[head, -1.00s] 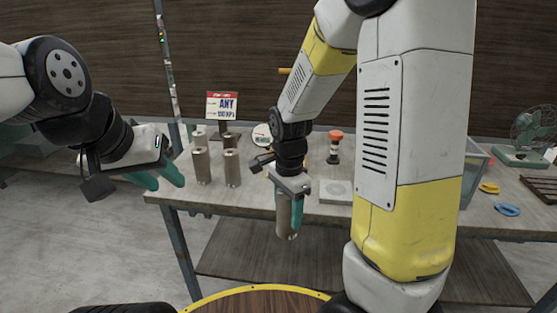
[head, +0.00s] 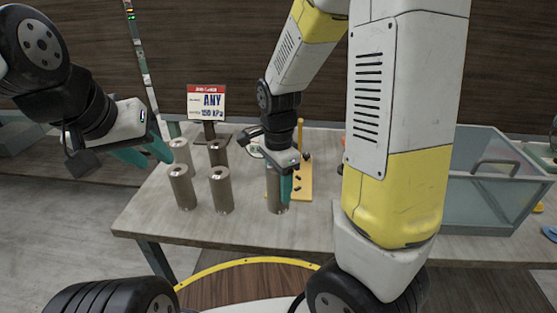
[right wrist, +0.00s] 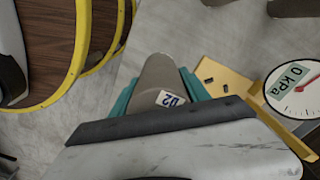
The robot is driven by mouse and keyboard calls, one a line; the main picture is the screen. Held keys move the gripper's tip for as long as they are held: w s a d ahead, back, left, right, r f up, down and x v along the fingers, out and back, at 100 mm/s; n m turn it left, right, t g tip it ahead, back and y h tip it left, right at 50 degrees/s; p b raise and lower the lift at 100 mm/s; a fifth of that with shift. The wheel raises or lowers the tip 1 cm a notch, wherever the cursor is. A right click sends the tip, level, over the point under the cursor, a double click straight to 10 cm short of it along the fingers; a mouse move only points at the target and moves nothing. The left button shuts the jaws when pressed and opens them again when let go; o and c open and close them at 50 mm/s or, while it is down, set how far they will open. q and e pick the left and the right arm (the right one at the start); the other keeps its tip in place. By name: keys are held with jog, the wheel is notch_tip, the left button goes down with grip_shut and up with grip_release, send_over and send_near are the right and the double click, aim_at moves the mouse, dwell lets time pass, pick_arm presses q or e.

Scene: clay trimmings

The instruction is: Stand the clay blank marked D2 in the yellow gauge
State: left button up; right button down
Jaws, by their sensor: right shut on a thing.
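My right gripper (head: 280,192) is shut on a grey-brown clay cylinder (head: 272,188), held upright over the table near its front. In the right wrist view this blank (right wrist: 155,72) sits between the teal fingers (right wrist: 158,92) and bears a white D2 label. The yellow gauge (head: 304,178) stands just right of and behind the blank, partly hidden by my gripper. The right wrist view shows its yellow body (right wrist: 226,80) and a round kPa dial (right wrist: 296,90), apart from the blank. Whether the blank touches the table I cannot tell. My left gripper (head: 148,152) is open and empty.
Several similar cylinders, such as the front one (head: 221,190), stand left of my right gripper on the table (head: 150,218). Behind them is a sign reading ANY 150 kPa (head: 206,102). A clear bin (head: 490,205) stands at the right, past my arm.

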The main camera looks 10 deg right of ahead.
jog(key=shift+w+d+f, duration=0.8)
jog(key=shift+w+d, duration=0.3)
jog(key=shift+w, duration=1.35)
jog(key=shift+w+d+f, duration=0.85)
jog(key=shift+w+d, duration=0.2)
jog(key=shift+w, duration=1.4)
jog(key=shift+w+d+f, duration=0.8)
jog(key=shift+w+d, duration=0.3)
jog(key=shift+w, duration=1.35)
jog(key=shift+f, duration=0.1)
jog(key=shift+f, duration=0.1)
jog(key=c, duration=0.5)
grip_release()
